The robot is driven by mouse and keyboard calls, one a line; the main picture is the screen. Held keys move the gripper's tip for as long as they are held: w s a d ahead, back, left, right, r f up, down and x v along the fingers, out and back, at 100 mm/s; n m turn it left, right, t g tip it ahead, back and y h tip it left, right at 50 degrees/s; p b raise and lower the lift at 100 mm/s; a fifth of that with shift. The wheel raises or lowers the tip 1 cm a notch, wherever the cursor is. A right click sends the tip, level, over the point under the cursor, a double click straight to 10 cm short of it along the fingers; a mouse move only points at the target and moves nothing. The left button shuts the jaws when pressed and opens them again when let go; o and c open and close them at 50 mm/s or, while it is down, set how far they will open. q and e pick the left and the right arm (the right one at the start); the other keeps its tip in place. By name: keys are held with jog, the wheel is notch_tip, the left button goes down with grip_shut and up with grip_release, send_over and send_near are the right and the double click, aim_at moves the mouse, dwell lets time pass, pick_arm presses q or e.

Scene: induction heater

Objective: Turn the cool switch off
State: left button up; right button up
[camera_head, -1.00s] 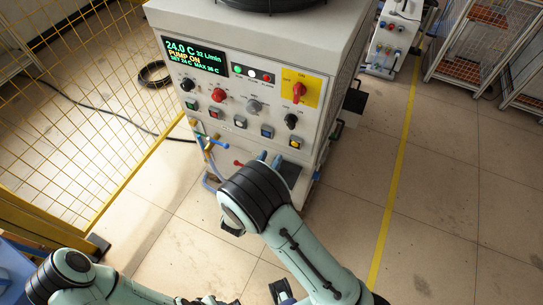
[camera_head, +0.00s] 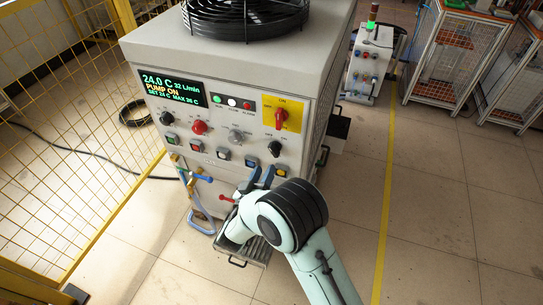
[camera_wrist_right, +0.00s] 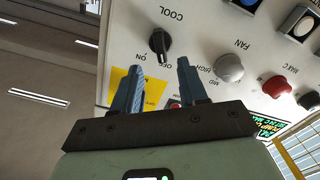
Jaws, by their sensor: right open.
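The cool switch (camera_head: 274,148) is a black rotary knob at the lower right of the white machine's front panel, below a yellow plate. In the right wrist view the black knob (camera_wrist_right: 160,42) shows upside down, beside the label COOL and ON and OFF marks. I cannot tell surely which mark it points to. My right gripper (camera_head: 262,176) is open and empty, just below the knob in the head view. In the wrist view its blue fingers (camera_wrist_right: 157,76) are spread, with the knob ahead between them and apparently apart from them. My left gripper is out of view.
A red switch (camera_head: 281,117) sits on the yellow plate. The display (camera_head: 173,87) reads PUMP ON.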

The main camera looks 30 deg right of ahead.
aim_at(273, 153)
jog(key=x, duration=0.7)
jog(key=shift+w+d, duration=0.2)
jog(key=shift+w, duration=0.05)
